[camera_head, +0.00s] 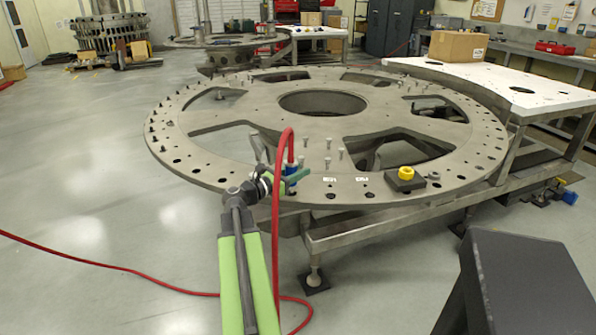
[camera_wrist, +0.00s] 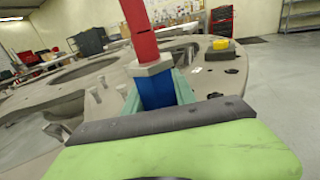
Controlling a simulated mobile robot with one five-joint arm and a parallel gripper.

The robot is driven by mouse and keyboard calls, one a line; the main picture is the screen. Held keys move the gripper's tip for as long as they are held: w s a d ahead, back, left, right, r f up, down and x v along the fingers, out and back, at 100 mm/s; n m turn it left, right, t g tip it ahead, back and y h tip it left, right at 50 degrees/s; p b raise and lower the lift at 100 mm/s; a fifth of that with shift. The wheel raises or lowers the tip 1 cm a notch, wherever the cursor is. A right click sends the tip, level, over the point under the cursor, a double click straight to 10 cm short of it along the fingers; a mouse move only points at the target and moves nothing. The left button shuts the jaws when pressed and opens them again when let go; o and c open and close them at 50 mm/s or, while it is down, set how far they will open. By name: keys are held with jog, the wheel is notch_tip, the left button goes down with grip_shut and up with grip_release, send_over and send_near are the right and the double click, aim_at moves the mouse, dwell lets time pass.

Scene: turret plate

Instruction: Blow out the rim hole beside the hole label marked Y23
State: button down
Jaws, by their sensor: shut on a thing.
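My gripper (camera_head: 290,182) is shut on a blue air nozzle (camera_head: 291,171) with a red hose (camera_head: 277,205) rising from its top. In the wrist view the teal fingers of my gripper (camera_wrist: 156,100) stand on both sides of the blue nozzle body (camera_wrist: 156,90). The nozzle is over the near rim of the large grey turret plate (camera_head: 230,105); its tip is hidden. Two small white hole labels, a left one (camera_head: 330,180) and a right one (camera_head: 362,179), lie on the rim to the right, beside dark rim holes. Their print is too small to read.
A black block with a yellow knob (camera_head: 405,175) sits on the rim right of the labels. Several upright pins (camera_head: 328,145) stand on the plate nearby. The red hose trails over the floor at left. A dark stand (camera_head: 520,280) is at front right.

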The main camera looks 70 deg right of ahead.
jog(key=shift+f+b, duration=0.4)
jog(key=shift+f, duration=0.05)
dwell(1.6)
notch_tip(320, 180, up, 8)
jog(key=p, duration=0.8)
